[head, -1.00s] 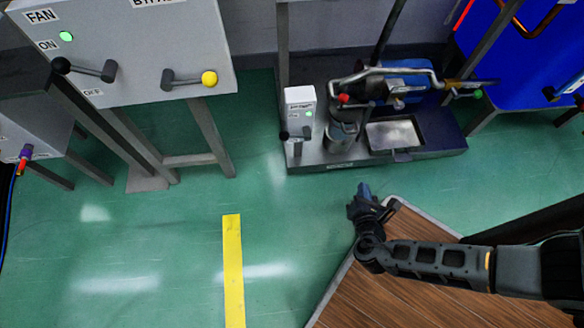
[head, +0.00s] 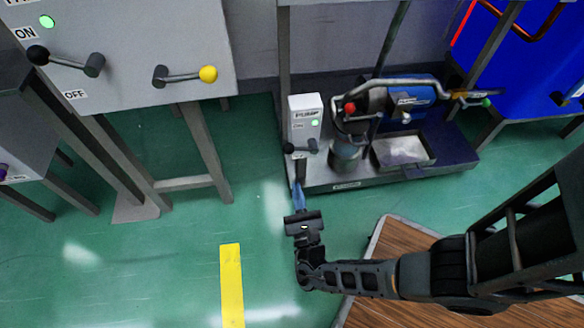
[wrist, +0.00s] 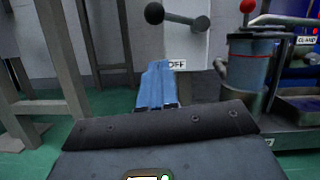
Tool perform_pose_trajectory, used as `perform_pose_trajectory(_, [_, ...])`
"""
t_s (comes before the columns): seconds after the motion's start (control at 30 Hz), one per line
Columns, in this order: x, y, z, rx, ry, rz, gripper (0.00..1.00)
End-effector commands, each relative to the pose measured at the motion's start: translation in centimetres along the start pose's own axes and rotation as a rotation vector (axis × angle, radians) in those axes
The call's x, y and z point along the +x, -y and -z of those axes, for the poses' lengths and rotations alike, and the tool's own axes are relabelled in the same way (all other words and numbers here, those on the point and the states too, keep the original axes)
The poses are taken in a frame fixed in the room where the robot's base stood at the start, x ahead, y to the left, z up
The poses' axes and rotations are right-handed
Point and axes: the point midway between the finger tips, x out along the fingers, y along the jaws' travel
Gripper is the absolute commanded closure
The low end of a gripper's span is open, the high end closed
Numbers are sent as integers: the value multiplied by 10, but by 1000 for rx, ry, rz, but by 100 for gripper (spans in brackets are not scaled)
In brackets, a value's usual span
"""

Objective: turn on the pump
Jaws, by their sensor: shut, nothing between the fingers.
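The pump's grey-white control box (head: 306,112) stands at the left end of the pump skid, with a lit green lamp (head: 315,123) on its front. Its lever (head: 300,147) lies roughly level, its black knob pointing left; in the wrist view the lever (wrist: 178,17) is above an OFF label (wrist: 177,65). The blue pump motor (head: 410,100) is to the right, among pipes. My gripper (head: 298,187) is shut and empty, below the lever, its blue fingers pointing at the box. In the wrist view the fingertips (wrist: 156,68) are below the knob, with a visible gap.
The larger fan panel (head: 130,55), with two levers, stands to the left on metal legs. A grey canister (head: 346,156) and a metal tray (head: 403,151) sit right of the box. A wooden platform (head: 385,312) lies under my arm. Green floor at the left is open.

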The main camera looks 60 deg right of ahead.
Motion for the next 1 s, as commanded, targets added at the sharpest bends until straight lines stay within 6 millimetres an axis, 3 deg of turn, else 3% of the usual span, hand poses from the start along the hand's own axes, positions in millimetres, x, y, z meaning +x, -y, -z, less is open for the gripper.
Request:
perform_pose_trajectory(0.2, [40, 1, -4, 2, 2, 0, 100])
perform_pose_trajectory(0.4, [56, 1, -20, 1, 1, 0, 100])
perform_pose_trajectory(1.0, [62, 2, -29, 0, -1, 0, 100])
